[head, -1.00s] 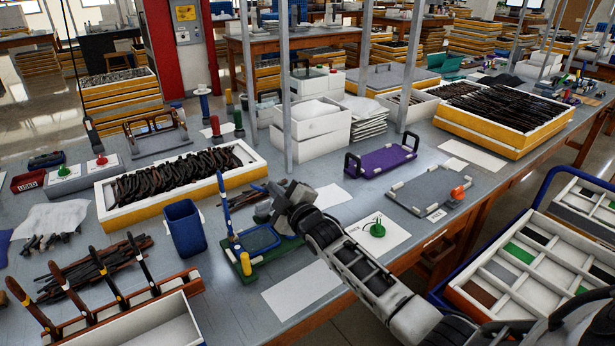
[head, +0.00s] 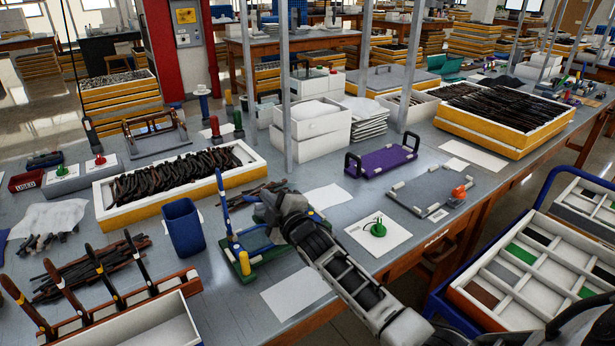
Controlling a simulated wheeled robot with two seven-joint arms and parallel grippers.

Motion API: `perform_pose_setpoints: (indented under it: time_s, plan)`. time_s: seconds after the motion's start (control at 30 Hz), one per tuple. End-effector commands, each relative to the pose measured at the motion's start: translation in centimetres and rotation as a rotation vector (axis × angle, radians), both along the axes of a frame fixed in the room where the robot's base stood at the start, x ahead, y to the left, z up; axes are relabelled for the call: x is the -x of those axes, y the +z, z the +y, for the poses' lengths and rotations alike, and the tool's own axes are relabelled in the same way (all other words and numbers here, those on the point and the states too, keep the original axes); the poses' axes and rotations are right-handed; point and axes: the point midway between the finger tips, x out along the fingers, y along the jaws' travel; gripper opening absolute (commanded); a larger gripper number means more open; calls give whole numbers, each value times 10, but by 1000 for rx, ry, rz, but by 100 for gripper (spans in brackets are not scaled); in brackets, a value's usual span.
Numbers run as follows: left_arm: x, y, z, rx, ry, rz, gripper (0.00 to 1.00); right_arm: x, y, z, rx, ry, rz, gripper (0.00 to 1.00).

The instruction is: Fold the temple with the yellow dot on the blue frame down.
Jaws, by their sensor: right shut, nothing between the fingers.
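The blue frame (head: 250,231) sits on a green fixture (head: 266,252) on the grey bench. One blue temple (head: 224,203) stands upright at the left side of the fixture. A dot on it is too small to make out. My right gripper (head: 268,212) comes in from the lower right and hangs over the right part of the frame, hiding that part. It is shut with nothing held, and stands to the right of the upright temple. I cannot tell whether it touches the frame. My left gripper is out of view.
A yellow post (head: 244,263) rises at the fixture's front left. A dark blue bin (head: 183,228) stands close to the left. A white tray of dark frames (head: 180,182) lies behind it. White paper (head: 296,292) and bare bench lie in front.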

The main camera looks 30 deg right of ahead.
Motion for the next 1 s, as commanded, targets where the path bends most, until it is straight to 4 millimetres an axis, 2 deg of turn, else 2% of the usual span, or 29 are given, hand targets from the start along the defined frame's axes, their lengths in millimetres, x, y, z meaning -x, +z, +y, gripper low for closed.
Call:
perform_pose_setpoints:
  time_s: [0.2, 0.67, 1.0]
  plan:
    - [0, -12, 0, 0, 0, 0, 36, 1, -13, 8, 88, 0, -6, 0]
    - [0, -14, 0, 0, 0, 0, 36, 1, -15, 10, 121, 0, -9, 0]
    - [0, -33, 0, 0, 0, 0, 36, 2, -33, 18, 244, 0, -18, 0]
